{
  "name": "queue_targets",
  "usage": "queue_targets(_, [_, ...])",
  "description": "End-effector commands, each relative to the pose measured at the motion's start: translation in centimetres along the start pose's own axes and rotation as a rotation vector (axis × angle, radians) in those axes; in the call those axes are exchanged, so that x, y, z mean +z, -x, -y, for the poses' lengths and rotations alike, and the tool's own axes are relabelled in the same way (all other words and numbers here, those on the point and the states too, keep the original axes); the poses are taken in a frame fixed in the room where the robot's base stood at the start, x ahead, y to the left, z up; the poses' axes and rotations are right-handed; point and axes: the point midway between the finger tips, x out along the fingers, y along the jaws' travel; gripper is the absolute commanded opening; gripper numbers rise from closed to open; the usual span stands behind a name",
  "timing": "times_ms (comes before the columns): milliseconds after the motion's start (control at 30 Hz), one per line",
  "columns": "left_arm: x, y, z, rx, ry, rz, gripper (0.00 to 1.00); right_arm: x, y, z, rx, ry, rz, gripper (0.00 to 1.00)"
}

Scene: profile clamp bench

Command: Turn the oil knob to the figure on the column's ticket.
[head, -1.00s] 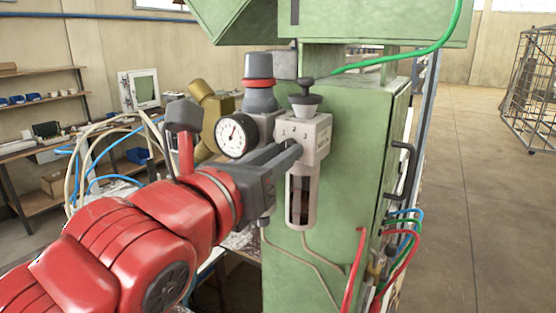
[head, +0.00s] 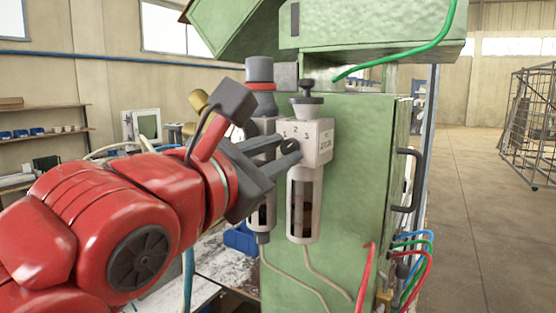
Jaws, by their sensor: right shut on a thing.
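The oil unit (head: 322,156) is a pale grey block on the green column (head: 360,190), with a clear-windowed bowl (head: 304,205) below. Its front face carries figures, 1, 2 and 3 among them, around a small dark oil knob (head: 290,144). My right gripper (head: 287,149), on the red arm, is shut on this knob; its fingers hide much of it. I cannot read which figure the knob points to. No ticket on the column can be made out. My left gripper is not in view.
A dark cap (head: 306,101) tops the oil unit. Beside it stands a second unit with a grey-and-red top (head: 260,78), partly behind my gripper. A black handle (head: 408,180) and coloured hoses (head: 410,260) are at the column's right. Open floor lies further right.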

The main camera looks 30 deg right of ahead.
Motion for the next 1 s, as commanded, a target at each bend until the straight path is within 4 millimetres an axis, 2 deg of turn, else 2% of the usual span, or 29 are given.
queue_targets(300, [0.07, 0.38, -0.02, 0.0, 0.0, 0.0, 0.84, -0.09, -0.03, 0.05, -0.001, -0.089, 0.0, 0.0])
queue_targets(767, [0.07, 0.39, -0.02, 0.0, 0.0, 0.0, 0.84, -0.06, -0.02, 0.03, -0.001, -0.099, 0.001, 0.0])
queue_targets(800, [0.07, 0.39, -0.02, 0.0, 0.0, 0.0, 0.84, -0.06, -0.02, 0.03, -0.001, -0.099, 0.001, 0.35])
queue_targets(933, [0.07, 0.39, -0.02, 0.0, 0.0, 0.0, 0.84, -0.04, -0.01, 0.02, -0.001, -0.099, 0.001, 0.58])
queue_targets(1000, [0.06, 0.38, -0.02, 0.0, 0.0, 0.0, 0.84, -0.03, -0.01, 0.02, -0.001, -0.099, 0.001, 0.58])
